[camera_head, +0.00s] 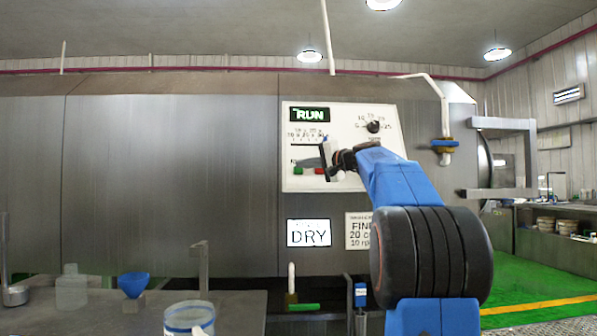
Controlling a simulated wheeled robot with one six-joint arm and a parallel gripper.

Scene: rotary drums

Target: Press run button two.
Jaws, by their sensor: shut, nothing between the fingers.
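A pale control panel (390,110) is set in the front of the large grey drum housing, with a lit green RUN sign (310,115) at its upper left. Below the sign, a small green button (298,170) and a red button (319,171) sit side by side. No number two can be read by either one. My gripper (328,156) is in front of the panel, just right of and above the red button. It is shut and empty, and hides part of the panel's middle. I cannot tell whether it touches the panel.
A black knob (374,127) with a number scale is at the panel's upper right. A DRY sign (309,233) hangs below. A pipe (440,110) and a metal bracket (500,190) stand out at right. A bench (120,315) with a blue funnel (133,283) and tub (189,318) is at lower left.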

